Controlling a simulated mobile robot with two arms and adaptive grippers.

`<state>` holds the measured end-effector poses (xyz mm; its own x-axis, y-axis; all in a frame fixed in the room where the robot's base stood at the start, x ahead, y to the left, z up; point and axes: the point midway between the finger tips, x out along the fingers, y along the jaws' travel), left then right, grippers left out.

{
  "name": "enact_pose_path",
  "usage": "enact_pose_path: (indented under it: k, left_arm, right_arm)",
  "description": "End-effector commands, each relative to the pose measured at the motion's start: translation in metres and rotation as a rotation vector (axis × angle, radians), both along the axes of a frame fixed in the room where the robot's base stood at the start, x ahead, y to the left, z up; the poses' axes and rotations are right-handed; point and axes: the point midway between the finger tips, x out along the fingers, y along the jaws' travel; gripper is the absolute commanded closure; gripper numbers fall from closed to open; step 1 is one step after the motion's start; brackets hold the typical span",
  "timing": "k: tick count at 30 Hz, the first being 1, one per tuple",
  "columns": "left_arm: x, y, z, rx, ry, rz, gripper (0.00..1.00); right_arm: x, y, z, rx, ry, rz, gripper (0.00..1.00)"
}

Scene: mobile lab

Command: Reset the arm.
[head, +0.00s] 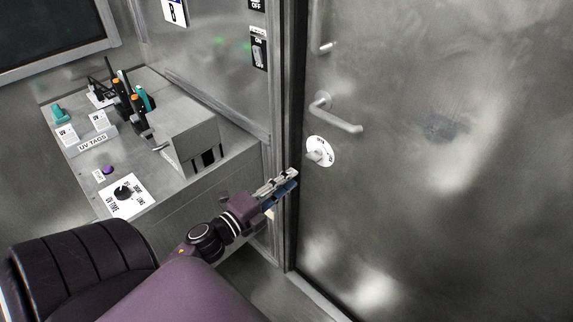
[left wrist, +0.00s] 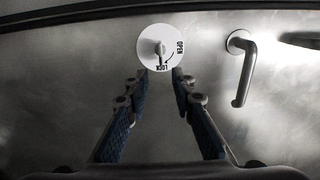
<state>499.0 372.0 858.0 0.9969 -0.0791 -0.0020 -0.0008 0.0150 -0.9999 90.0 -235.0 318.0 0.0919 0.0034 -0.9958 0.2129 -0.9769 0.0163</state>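My left gripper (head: 290,178) reaches in from the lower left in the head view, in front of the metal door's left edge. In the left wrist view its two blue-padded fingers (left wrist: 161,74) are apart, with nothing between them. The round white lock dial (head: 320,151) on the door is up and to the right of the fingertips in the head view. Whether the fingers touch the dial cannot be told. My right gripper is not in view.
The metal door (head: 440,200) fills the right side, with a lever handle (head: 338,115) above the dial. At left is a metal bench (head: 75,150) with a grey box (head: 185,135), orange-tipped black tools, a UV TIME knob (head: 124,193) and a purple button (head: 108,170).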

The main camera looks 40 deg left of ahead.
Motion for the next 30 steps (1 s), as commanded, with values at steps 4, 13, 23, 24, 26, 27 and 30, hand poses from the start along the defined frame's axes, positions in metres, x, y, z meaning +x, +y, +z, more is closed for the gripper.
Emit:
enact_pose_path:
  k: [4, 13, 23, 24, 26, 27, 30]
  left_arm:
    - [-0.003, 0.0, 0.001, 0.0, -0.002, -0.001, 0.77]
    - [-0.003, 0.0, 0.001, 0.0, -0.001, 0.0, 0.77]
    - [-0.005, 0.006, -0.038, -0.086, 0.065, 0.038, 0.77]
    - [-0.006, 0.008, -0.057, -0.129, 0.1, 0.059, 0.77]
    - [-0.011, 0.011, -0.093, -0.21, 0.162, 0.098, 0.77]
    - [-0.016, 0.012, -0.12, -0.267, 0.208, 0.127, 0.77]
    - [-0.036, 0.009, -0.189, -0.413, 0.331, 0.207, 0.77]
  right_arm:
    - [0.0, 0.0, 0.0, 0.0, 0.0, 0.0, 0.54]
    - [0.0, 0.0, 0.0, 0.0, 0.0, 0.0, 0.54]
    - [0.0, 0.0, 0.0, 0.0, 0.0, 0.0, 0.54]
    - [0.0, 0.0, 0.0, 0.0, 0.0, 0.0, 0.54]
    - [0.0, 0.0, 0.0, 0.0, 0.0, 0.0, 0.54]
    - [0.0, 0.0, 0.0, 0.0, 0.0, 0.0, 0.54]
    - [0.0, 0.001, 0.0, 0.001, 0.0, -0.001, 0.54]
